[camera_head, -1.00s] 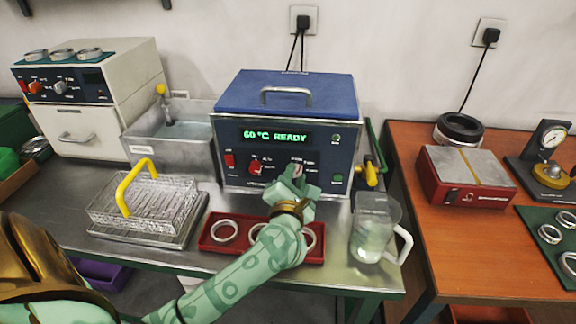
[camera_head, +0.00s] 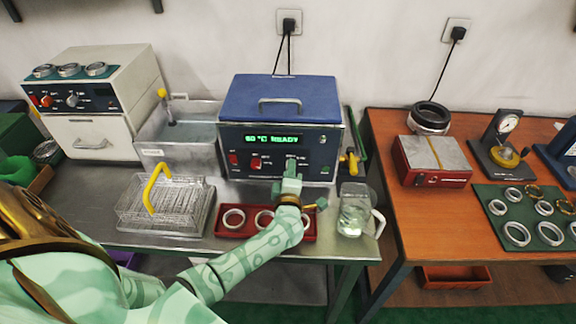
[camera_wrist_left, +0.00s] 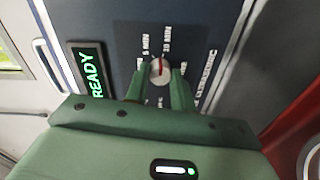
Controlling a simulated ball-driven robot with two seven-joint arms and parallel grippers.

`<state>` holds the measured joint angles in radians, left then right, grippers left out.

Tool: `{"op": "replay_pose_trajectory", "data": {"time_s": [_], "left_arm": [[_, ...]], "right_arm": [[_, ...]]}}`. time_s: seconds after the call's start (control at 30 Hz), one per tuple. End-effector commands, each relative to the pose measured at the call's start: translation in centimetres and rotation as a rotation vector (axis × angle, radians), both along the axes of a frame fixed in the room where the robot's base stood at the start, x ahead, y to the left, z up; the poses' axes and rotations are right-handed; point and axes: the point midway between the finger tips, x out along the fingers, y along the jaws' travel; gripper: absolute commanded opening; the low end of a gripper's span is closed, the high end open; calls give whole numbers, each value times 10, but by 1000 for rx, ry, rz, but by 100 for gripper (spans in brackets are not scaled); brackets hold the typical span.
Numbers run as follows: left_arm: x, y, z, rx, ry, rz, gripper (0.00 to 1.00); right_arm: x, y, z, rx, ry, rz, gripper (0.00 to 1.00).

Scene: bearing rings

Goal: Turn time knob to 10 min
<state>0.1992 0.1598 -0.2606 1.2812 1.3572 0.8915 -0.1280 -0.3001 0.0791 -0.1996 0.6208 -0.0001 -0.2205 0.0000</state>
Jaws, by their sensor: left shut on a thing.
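The blue-lidded bath unit (camera_head: 280,100) stands on the steel bench with its green display (camera_head: 272,140) reading "60 °C READY". My left gripper (camera_head: 291,168) reaches its front panel at the right-hand knob position and hides that knob in the head view. In the left wrist view, the gripper's two green fingers (camera_wrist_left: 160,88) are closed on either side of the silver time knob (camera_wrist_left: 160,72). The knob's red pointer line points up in that picture, between the "5 MIN" and "10 MIN" labels. Lower dial labels are partly hidden by the fingers. My right gripper is not in view.
A red tray (camera_head: 233,232) of rings lies under my left forearm. A glass jug (camera_head: 354,212) stands at its right, and a wire basket with a yellow handle (camera_head: 154,190) at its left. A red switch and a red knob (camera_head: 256,162) sit left on the panel.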

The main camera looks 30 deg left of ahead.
Motion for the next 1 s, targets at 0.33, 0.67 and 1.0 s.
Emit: {"op": "replay_pose_trajectory", "data": {"time_s": [0.33, 0.67, 1.0], "left_arm": [[-1, -1, -1, 151, 98, -2, 2], [-1, -1, -3, 192, 123, -2, 2], [-1, -1, -3, 193, 124, -3, 30]], "right_arm": [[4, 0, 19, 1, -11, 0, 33], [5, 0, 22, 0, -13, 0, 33], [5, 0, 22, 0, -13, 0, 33]]}}
